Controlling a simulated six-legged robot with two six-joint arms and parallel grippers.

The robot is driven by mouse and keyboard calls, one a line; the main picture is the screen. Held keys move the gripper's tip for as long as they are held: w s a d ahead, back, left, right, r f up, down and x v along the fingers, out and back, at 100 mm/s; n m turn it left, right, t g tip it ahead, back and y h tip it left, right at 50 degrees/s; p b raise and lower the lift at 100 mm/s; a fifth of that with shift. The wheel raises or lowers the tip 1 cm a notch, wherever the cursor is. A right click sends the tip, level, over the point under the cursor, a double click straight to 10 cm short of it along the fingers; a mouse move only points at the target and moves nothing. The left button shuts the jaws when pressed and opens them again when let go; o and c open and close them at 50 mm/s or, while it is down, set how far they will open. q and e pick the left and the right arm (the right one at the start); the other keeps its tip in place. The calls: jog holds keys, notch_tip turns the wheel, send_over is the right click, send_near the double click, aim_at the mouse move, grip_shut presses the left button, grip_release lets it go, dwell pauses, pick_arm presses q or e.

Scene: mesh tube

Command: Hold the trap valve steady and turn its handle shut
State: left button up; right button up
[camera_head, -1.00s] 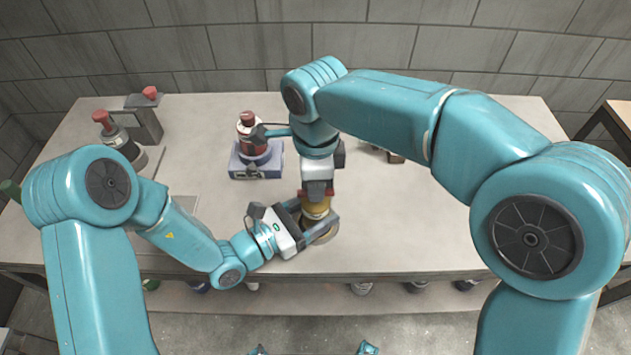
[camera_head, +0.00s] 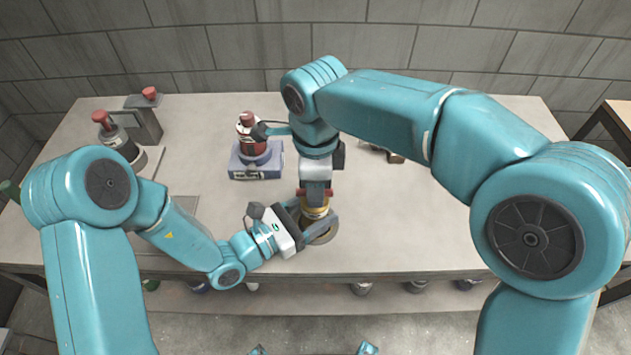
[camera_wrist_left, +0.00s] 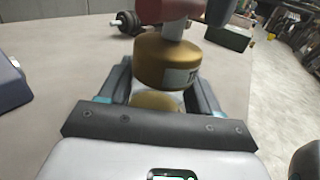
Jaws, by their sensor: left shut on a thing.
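The trap valve (camera_head: 314,211) is a brass-coloured body with a pale label, upright near the front middle of the table. In the left wrist view its brass body (camera_wrist_left: 166,62) stands between two dark fingers, with a red handle (camera_wrist_left: 165,10) above it, cut off by the top edge. My left gripper (camera_head: 318,221) reaches in from the left and is shut on the valve body. My right gripper (camera_head: 316,190) points down directly over the valve, at the handle; red shows beside its tip. Its fingers are mostly hidden, so I cannot tell its opening.
A red-topped bottle-like object (camera_head: 249,137) stands on a blue-grey block (camera_head: 240,168) behind the valve. Another red-topped dark object (camera_head: 120,140) and a grey stand (camera_head: 146,122) are at back left. Small dark items (camera_head: 394,156) lie behind my right arm. The right-hand tabletop is clear.

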notch_tip(320, 180, up, 12)
dwell(0.5)
pick_arm(q)
jog(key=o, duration=1.3)
jog(key=shift+c, duration=0.2)
